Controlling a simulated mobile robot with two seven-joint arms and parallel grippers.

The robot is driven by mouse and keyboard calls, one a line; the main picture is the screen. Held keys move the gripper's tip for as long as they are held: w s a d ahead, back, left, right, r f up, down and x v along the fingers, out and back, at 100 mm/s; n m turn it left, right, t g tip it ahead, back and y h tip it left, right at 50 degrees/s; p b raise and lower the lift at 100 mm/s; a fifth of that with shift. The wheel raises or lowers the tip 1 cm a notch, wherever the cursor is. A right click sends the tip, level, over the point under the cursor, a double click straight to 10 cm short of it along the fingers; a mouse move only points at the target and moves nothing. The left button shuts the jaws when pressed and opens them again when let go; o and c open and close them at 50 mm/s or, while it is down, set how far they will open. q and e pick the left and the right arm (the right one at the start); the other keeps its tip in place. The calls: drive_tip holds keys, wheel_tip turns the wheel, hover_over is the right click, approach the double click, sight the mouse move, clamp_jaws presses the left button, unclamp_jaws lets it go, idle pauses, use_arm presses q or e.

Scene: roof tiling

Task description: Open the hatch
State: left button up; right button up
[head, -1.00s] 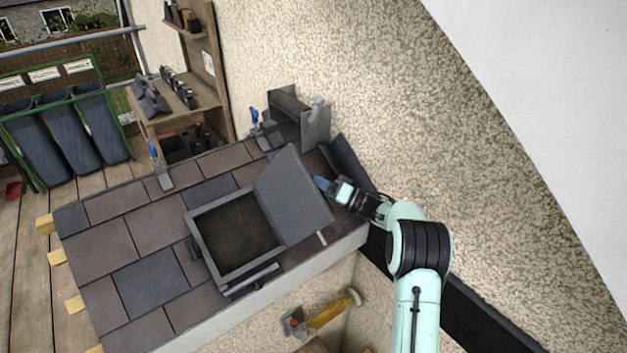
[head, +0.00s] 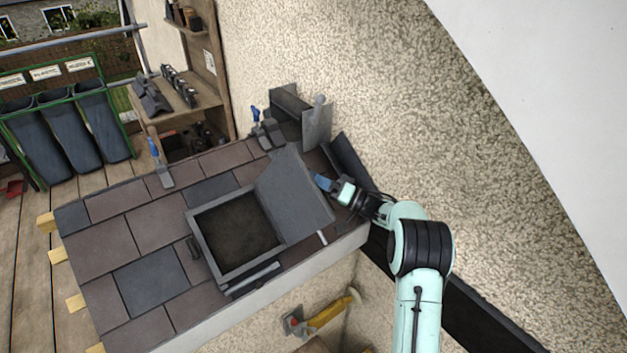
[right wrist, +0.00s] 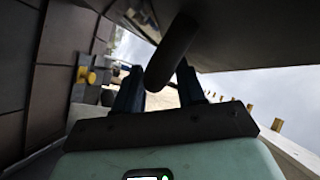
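The hatch frame (head: 213,248) is set in the tiled roof, and its dark opening (head: 238,231) shows. The hatch lid (head: 293,198) stands swung open to the right of the opening, tilted up off the frame. My right gripper (head: 324,183) is at the lid's right side, its blue fingers close to the lid's edge. In the right wrist view, a dark rounded handle (right wrist: 173,52) hangs under the lid, in front of and between the two fingers (right wrist: 160,90). The fingers are apart; whether they press on the handle is unclear. My left gripper is out of view.
Slate tiles (head: 150,285) surround the hatch. A dark curved piece (head: 347,162) and grey metal pieces (head: 317,122) stand behind the lid by the rough wall (head: 480,190). Blue-handled clamps (head: 160,163) sit along the roof's far edge. A wooden shelf (head: 185,105) is beyond.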

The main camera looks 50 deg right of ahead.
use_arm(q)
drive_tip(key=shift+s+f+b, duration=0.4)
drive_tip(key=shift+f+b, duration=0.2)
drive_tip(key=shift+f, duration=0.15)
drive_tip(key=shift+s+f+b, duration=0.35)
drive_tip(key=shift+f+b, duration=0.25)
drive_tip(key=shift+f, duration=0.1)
use_arm(e)
drive_tip(key=v, duration=1.3)
